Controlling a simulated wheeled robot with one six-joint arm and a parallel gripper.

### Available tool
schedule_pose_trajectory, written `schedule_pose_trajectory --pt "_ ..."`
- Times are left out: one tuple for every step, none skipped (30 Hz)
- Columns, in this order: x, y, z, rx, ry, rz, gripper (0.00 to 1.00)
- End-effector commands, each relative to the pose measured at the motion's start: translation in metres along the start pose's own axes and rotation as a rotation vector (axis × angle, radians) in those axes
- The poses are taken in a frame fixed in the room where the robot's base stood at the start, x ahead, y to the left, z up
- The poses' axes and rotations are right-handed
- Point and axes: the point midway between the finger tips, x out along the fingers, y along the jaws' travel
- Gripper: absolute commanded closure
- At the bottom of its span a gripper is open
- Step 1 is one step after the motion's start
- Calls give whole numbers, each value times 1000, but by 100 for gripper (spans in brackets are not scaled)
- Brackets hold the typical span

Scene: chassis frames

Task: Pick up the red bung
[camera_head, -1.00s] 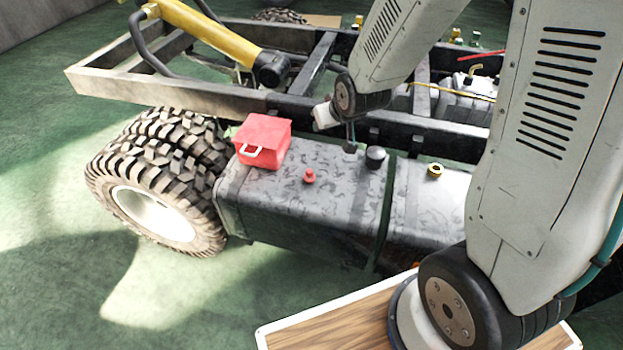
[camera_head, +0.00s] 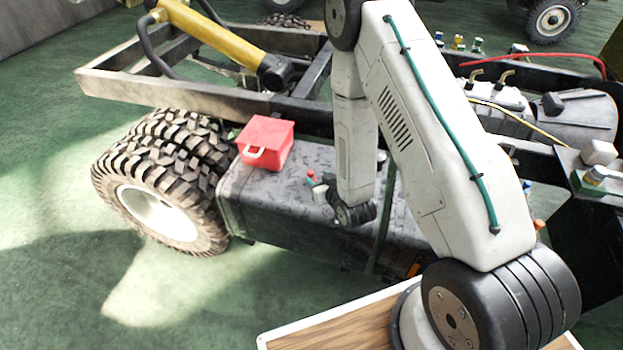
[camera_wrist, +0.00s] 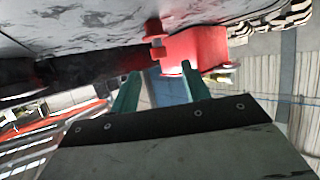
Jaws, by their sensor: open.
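The red bung (camera_head: 310,175) stands on top of the dark fuel tank (camera_head: 262,205), partly hidden by my gripper in the head view. In the wrist view the bung (camera_wrist: 155,38) shows beyond the fingertips, in front of the red box. My gripper (camera_wrist: 160,76) is open, with its two green fingers apart and nothing between them. In the head view my gripper (camera_head: 319,182) is low over the tank, right beside the bung.
The red box (camera_head: 266,142) with a white handle sits on the tank, left of and behind the bung. The black truck frame (camera_head: 305,117) runs behind the tank. A large tyre (camera_head: 165,180) stands at the left.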

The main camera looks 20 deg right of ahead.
Motion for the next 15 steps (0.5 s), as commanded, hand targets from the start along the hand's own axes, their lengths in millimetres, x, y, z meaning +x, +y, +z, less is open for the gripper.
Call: schedule_pose_trajectory --pt "6 0 0 0 2 1 53" --pt "10 1 -1 0 2 1 53" --pt "14 1 -1 0 2 2 53" --pt "18 1 -1 0 1 2 53" --pt "21 1 0 0 1 2 53" --pt "26 1 0 0 2 2 53" --pt "30 0 0 0 2 2 53" --pt "35 0 0 0 1 2 53" --pt "42 0 1 0 1 2 53" --pt "46 -1 1 0 1 2 53" --pt "51 -1 1 0 2 2 53" --pt "56 -1 1 0 0 2 53" --pt "60 -1 1 0 1 2 53" --pt "62 -1 0 0 1 1 53" --pt "65 -1 1 -1 0 1 53"
